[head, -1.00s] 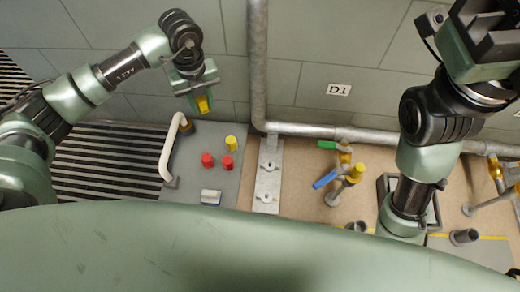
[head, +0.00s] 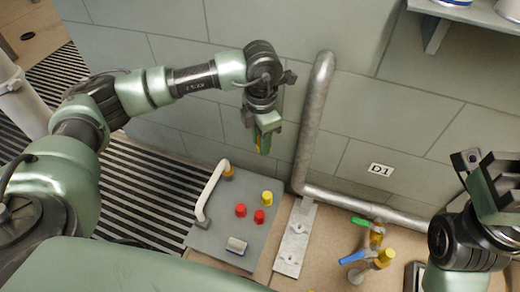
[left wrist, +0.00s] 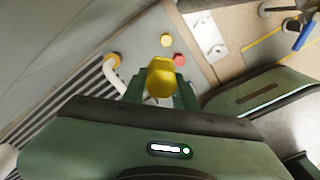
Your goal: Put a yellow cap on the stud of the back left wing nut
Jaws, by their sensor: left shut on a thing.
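My left gripper (head: 264,143) is shut on a yellow cap (left wrist: 160,77) and holds it in the air near the wall. In the head view a green finger hides most of this cap. A second yellow cap (head: 267,198) stands on the grey panel (head: 222,237), below the gripper in the picture, beside red caps (head: 240,210). The metal strip (head: 286,262) to the right bears two small wing nuts, a back one (head: 297,229) and a front one (head: 290,258). They are too small to show their studs clearly. My right gripper (head: 493,180) is at the right edge, its jaws unclear.
A white curved handle (head: 210,190) rises from the panel's left side. A grey pipe (head: 309,125) runs down the wall and then right. Valves with green (head: 362,222) and blue (head: 353,257) levers stand to the right. A white-topped block (head: 236,245) lies at the panel's front.

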